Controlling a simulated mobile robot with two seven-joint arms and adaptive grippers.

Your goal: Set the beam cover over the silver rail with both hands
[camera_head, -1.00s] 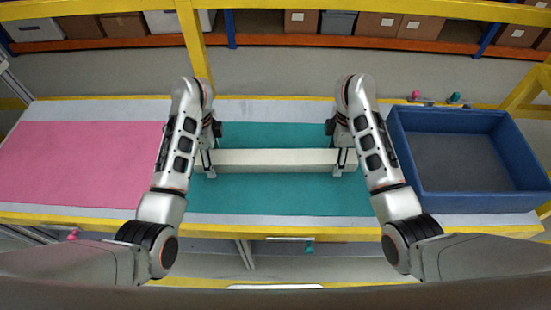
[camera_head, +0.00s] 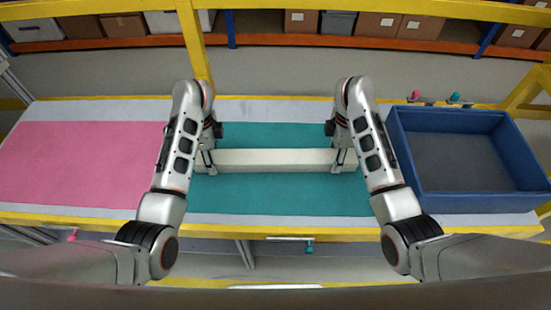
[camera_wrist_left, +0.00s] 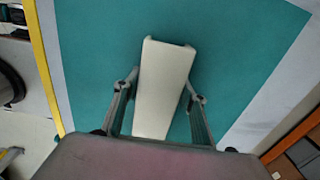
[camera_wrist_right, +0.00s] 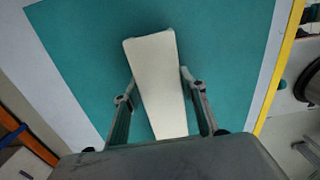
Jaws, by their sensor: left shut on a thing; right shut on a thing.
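The beam cover (camera_head: 276,160) is a long cream-white bar lying lengthwise left to right over the teal mat (camera_head: 275,196). My left gripper (camera_head: 208,168) is shut on the cover near its left end; the cover runs between its fingers in the left wrist view (camera_wrist_left: 165,90). My right gripper (camera_head: 345,165) is shut on it near its right end, as the right wrist view shows (camera_wrist_right: 158,85). The cover looks level in the head view. I see no silver rail; it may be hidden under the cover. I cannot tell whether the cover touches the mat.
A pink mat (camera_head: 80,165) covers the table's left part. A deep blue bin (camera_head: 465,203) stands at the right, close to my right arm. The teal mat in front of the cover is clear. A yellow edge (camera_head: 330,232) bounds the table's front.

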